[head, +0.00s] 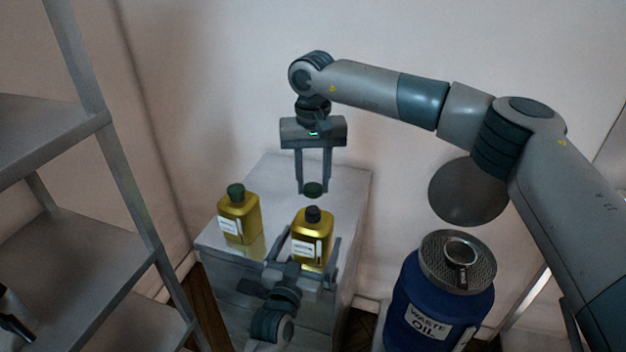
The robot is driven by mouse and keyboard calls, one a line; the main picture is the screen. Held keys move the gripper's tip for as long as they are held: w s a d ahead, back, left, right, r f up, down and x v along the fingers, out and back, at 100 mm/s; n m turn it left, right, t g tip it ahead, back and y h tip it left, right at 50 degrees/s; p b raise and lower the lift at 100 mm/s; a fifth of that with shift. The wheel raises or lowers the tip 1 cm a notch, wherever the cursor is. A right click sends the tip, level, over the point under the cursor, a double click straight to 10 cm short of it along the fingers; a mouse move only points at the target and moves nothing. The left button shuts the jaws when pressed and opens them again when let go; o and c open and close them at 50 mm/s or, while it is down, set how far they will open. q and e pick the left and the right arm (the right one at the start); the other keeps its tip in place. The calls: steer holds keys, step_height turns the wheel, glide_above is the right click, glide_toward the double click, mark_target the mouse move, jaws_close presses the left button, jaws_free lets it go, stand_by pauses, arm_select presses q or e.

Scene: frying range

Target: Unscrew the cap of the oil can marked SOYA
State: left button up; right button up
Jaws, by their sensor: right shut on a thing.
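Two yellow oil cans stand upright on a metal cabinet. The left can (239,222) has a green cap (236,191) on it. The right can (312,245) shows a bare dark neck (313,214). Their labels are too small to read, so I cannot tell which is marked SOYA. My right gripper (313,189) points down, shut on a loose green cap (313,188), just above the right can's neck and apart from it. My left gripper (308,258) reaches in from below, its fingers close against both sides of the right can, partly hiding its base.
The metal cabinet (345,185) has free top behind the cans. A blue waste oil drum (410,305) stands at the right, with a round strainer (462,250) on top. A grey shelf rack (75,255) stands at the left. A wall is close behind.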

arm_select(q)
steer(key=b+v, duration=0.2)
steer(key=v, duration=0.7)
steer(key=shift+s, duration=0.3)
arm_select(e)
step_height(320, 180, down, 2)
steer(key=shift+f, duration=0.1)
arm_select(q)
steer(key=shift+a, duration=0.1)
